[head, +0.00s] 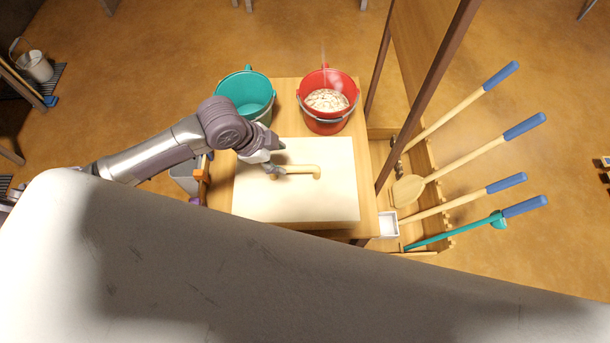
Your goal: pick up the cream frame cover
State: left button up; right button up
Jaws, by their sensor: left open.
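The cream frame cover (335,197) is a flat rectangular panel lying on the wooden table. A tan bar handle (302,169) stands on its middle. My left gripper (274,171) is open at the left end of this handle, pointing down over the cover. From this view I cannot tell whether its fingers straddle the handle or touch it. My right gripper is not in view.
A teal bucket (244,93) and a red bucket (327,118) with pale contents stand behind the cover. A rack at the right holds several long tools with blue grips (525,126). A dark post (428,95) rises just right of the table. A small white box (388,224) sits beside it.

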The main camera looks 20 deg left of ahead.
aim_at(293, 168)
pick_arm(q)
jog(key=x, duration=0.6)
jog(key=shift+s+a+f+b, duration=0.1)
jog(key=shift+a+f+b, duration=0.05)
jog(key=shift+b, duration=0.15)
jog(key=shift+d+f, duration=0.25)
jog(key=shift+f, duration=0.25)
jog(key=x, duration=0.4)
jog(key=shift+w+a+f, duration=0.15)
jog(key=shift+w+a, duration=0.15)
jog(key=shift+w, duration=0.15)
jog(key=shift+w+d+f, duration=0.1)
jog(key=shift+f, duration=0.15)
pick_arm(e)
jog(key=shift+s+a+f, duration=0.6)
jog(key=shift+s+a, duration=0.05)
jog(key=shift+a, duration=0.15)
pick_arm(q)
jog(key=shift+f, duration=0.25)
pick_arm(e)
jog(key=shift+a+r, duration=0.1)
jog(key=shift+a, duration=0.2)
pick_arm(q)
jog(key=shift+r, duration=0.1)
grip_shut()
